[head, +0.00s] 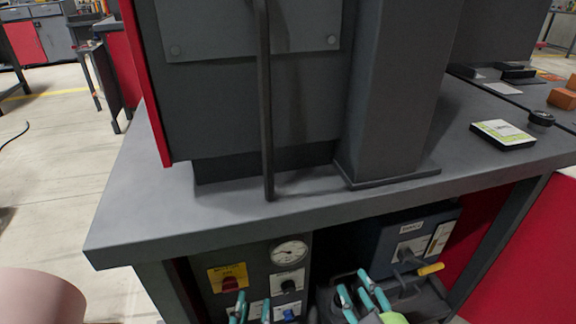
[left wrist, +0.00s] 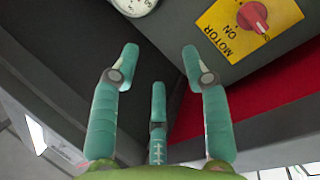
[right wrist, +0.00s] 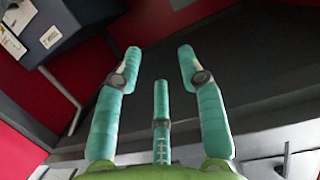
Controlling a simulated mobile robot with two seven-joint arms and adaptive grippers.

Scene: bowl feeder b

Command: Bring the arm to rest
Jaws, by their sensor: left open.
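My left gripper (head: 253,308) is at the bottom of the head view, in front of the panel with the yellow motor plate (head: 228,278). Its teal fingers are spread and empty in the left wrist view (left wrist: 160,75). The red motor knob (left wrist: 252,17) is beyond its fingertips there, apart from them. My right gripper (head: 355,285) is to the right of the left one, in front of the dark shelf space under the bench. Its fingers are also spread with nothing between them in the right wrist view (right wrist: 160,70).
The grey bench top (head: 130,215) overhangs the panel, with a machine column (head: 395,90) standing on it. A dial gauge (head: 290,252) and a blue-grey control box (head: 400,245) sit below. A labelled box (head: 502,134) lies on the bench at right. Open floor (head: 55,190) is at left.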

